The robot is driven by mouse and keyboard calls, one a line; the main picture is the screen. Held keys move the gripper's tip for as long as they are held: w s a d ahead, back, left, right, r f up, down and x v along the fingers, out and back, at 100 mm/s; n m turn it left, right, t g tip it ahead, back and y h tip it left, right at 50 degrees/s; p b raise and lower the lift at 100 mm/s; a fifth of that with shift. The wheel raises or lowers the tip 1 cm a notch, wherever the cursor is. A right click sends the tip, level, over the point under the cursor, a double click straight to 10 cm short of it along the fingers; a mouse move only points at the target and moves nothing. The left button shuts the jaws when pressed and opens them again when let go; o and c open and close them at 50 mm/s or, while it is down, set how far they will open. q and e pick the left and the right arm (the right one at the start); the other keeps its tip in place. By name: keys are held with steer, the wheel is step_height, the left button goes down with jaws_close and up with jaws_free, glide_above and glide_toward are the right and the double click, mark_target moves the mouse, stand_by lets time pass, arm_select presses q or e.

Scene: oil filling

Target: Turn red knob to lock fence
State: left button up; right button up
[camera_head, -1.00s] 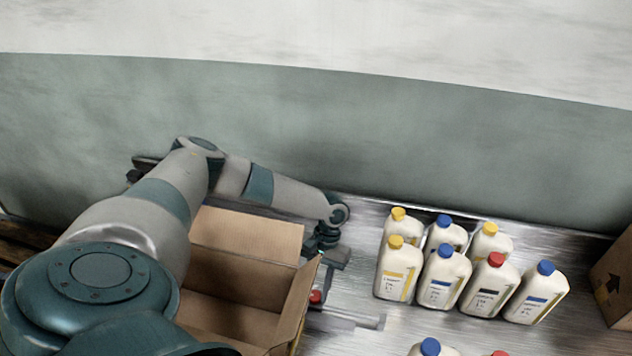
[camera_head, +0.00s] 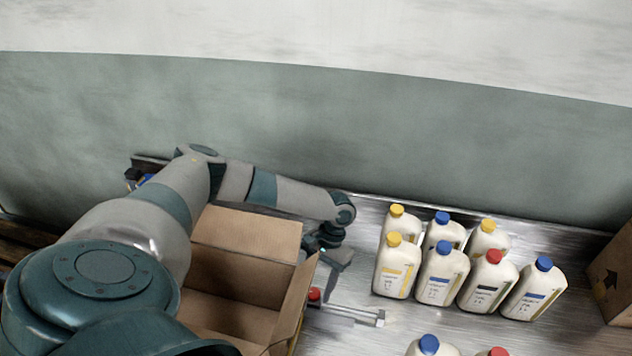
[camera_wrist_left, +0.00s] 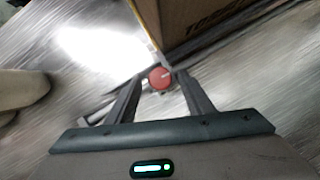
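The red knob (camera_head: 314,294) sits on the metal table beside the right wall of the open box, at the left end of a pale metal bar, the fence (camera_head: 352,313). In the left wrist view the knob (camera_wrist_left: 160,78) shows between the two fingers. My left gripper (camera_head: 335,270) hangs just above and right of the knob in the head view. In the left wrist view its fingers (camera_wrist_left: 155,85) are spread apart with the knob between their tips; I cannot tell whether they touch it. My right gripper is not in view.
An open cardboard box (camera_head: 246,229) stands directly left of the knob. Several white bottles (camera_head: 398,266) with yellow, blue and red caps stand to the right. Another box (camera_head: 612,280) is at the right edge. A wall rises behind the table.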

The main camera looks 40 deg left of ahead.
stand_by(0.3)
arm_select(q)
steer(key=shift+w+r+b, duration=0.2)
steer(key=shift+r+b, duration=0.15)
steer(key=shift+r, duration=0.1)
steer(key=b+v, duration=0.5)
steer(key=v, duration=1.1)
steer(key=shift+a+r, duration=0.1)
